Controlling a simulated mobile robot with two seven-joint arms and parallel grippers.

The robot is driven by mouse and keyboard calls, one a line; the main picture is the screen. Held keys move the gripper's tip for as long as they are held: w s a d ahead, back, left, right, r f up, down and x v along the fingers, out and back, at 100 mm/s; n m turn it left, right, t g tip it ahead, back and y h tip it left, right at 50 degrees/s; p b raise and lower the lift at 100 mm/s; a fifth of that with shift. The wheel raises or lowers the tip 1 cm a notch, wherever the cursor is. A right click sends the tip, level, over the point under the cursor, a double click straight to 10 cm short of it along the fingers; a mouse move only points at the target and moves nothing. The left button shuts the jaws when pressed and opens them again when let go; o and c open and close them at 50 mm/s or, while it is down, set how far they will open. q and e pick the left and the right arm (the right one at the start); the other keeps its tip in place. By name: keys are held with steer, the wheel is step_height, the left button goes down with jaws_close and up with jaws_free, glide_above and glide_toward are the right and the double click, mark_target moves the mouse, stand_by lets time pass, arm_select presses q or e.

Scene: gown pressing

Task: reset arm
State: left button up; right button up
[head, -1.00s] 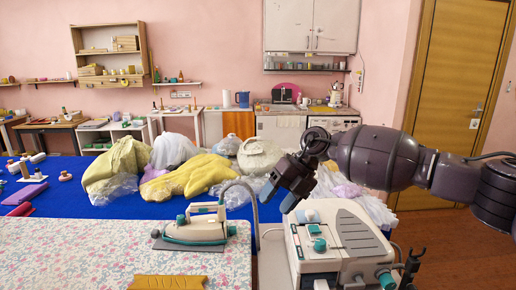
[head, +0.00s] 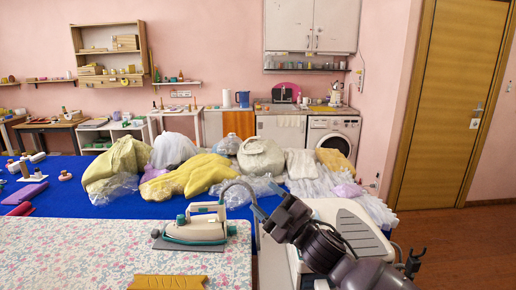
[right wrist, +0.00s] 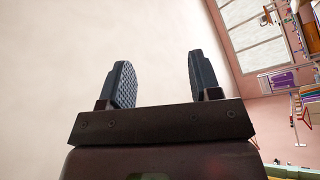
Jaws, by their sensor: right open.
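My right gripper (head: 266,200) shows in the head view at the end of my dark arm, which comes in from the lower right. It is above the white and teal steam station (head: 352,232) and partly hides it. In the right wrist view, its two dark ridged fingers (right wrist: 158,82) stand wide apart with nothing between them, against a plain pale surface. My left gripper is not in view.
A white and teal iron (head: 197,229) stands on the floral pressing board (head: 85,255). Behind it, a blue table (head: 125,210) bears a yellow garment (head: 188,178) and other heaped cloth and plastic. Wooden floor (head: 455,245) is clear at right, before a door (head: 445,100).

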steer(key=s+d+f+m+h, duration=0.4)
steer(key=d+f+m+h, duration=0.15)
steer(key=d+f, duration=0.3)
steer(key=s+d+f+m+h, duration=0.5)
steer(key=d+f+m, duration=0.2)
steer(key=f, duration=0.3)
steer(key=s+d+f+m+g+h, duration=0.2)
steer(key=s+d+f, duration=0.3)
steer(key=s+f, duration=0.3)
steer(key=s+d+f+m+g+h, duration=0.1)
steer(key=s+d+f+m+h, duration=0.1)
steer(key=s+d+f, duration=0.3)
steer(key=s+f+m, duration=0.1)
steer(key=s+f, duration=0.3)
steer(key=s, duration=0.4)
steer(key=shift+s+f+g, duration=0.2)
steer(key=shift+s+g, duration=0.05)
steer(key=shift+g, duration=0.15)
